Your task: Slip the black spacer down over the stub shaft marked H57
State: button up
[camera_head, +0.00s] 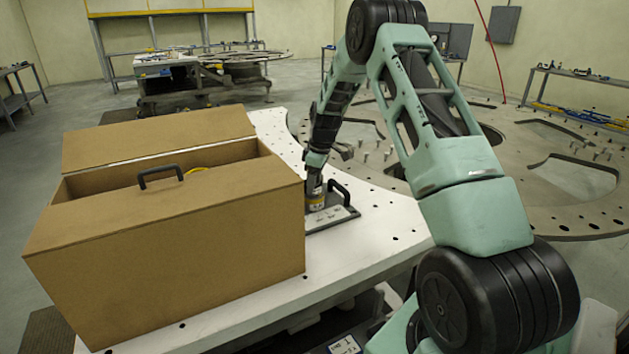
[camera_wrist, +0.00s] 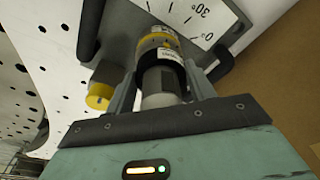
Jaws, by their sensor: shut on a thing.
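My gripper (camera_wrist: 160,74) is shut, its fingers on either side of a black ring-shaped part, the black spacer (camera_wrist: 150,60). A grey cylinder (camera_wrist: 162,88) shows on the palm side of it. A yellow collar (camera_wrist: 155,42) and a white label lie just beyond; the label's marking is unreadable. I cannot tell whether the grey cylinder is the stub shaft, or whether the spacer is around it. In the head view my gripper (camera_head: 315,187) points down at a yellow-banded part (camera_head: 316,202) on a dark plate (camera_head: 335,217); the spacer is not distinct there.
The plate has a black handle (camera_head: 340,190) close beside my gripper. An open cardboard box (camera_head: 165,255) stands close on the left. The white table (camera_head: 370,250) is clear toward the front right. A yellow knob (camera_wrist: 100,95) sits beside my left finger.

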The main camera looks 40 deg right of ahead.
dwell(0.3)
jog(key=o, duration=1.1)
jog(key=r+b, duration=0.1)
jog(key=r, duration=0.4)
jog(key=s+d+r+b, duration=0.1)
jog(key=r, duration=0.5)
jog(key=s+r+b, duration=0.1)
jog(key=r+b, duration=0.1)
jog(key=r, duration=0.4)
jog(key=shift+s+d+r, duration=0.1)
jog(key=shift+d, duration=0.05)
